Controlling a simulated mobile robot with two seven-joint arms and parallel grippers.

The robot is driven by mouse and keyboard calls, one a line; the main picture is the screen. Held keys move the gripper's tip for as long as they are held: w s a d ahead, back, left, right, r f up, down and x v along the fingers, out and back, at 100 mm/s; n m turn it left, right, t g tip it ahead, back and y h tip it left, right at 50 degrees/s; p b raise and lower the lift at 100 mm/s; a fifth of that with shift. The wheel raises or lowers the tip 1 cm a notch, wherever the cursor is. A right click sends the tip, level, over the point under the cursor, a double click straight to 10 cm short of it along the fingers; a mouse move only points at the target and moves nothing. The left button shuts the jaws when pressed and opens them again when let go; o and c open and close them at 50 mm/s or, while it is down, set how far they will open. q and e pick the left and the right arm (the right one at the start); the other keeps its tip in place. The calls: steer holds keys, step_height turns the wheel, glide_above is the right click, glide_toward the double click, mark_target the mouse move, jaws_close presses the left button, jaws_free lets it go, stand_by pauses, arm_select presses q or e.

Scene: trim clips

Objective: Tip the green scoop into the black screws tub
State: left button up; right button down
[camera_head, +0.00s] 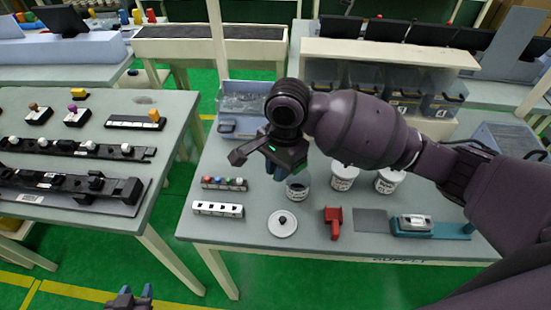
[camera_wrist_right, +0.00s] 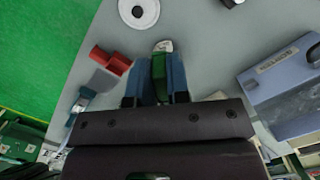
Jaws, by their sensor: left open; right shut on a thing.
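My right gripper (camera_head: 266,178) is shut on the green scoop (camera_wrist_right: 158,72), which is upright between the blue fingers in the right wrist view. In the head view the scoop is mostly hidden by the gripper. An open clear-and-white tub (camera_head: 298,188) with dark contents stands just right of and below the fingers; its label cannot be read. A small pale shape (camera_wrist_right: 163,46) shows beyond the scoop; I cannot tell whether it is part of the tub. My left gripper (camera_head: 130,298) is open and empty at the bottom left, away from the table.
A white lid (camera_head: 283,223) lies in front of the tub. A red scoop (camera_head: 334,220) is to its right, beside a grey mat (camera_head: 370,220). Two white tubs (camera_head: 344,176) (camera_head: 389,180) stand further right. A blue bin (camera_head: 240,122) is behind. Block strips (camera_head: 218,209) lie left.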

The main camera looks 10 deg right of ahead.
steer(key=shift+s+a+m, duration=0.1)
steer(key=shift+a+m, duration=0.15)
steer(key=shift+m, duration=0.05)
steer(key=d+g+y, duration=0.1)
steer(key=y, duration=0.1)
steer(key=w+g+y, duration=0.1)
steer(key=shift+d+f+y, duration=0.1)
steer(key=shift+d+y, duration=0.25)
steer(key=shift+y, duration=0.05)
stand_by(0.3)
steer(key=shift+w+d+r+g+y, duration=0.35)
steer(key=shift+d+r+g+y, duration=0.15)
steer(key=shift+g+y, duration=0.25)
stand_by(0.4)
steer(key=shift+w+d+r+g+y, duration=0.3)
steer(key=shift+d+g+y, duration=0.2)
steer(key=shift+y, duration=0.25)
steer(key=shift+w+d, duration=0.1)
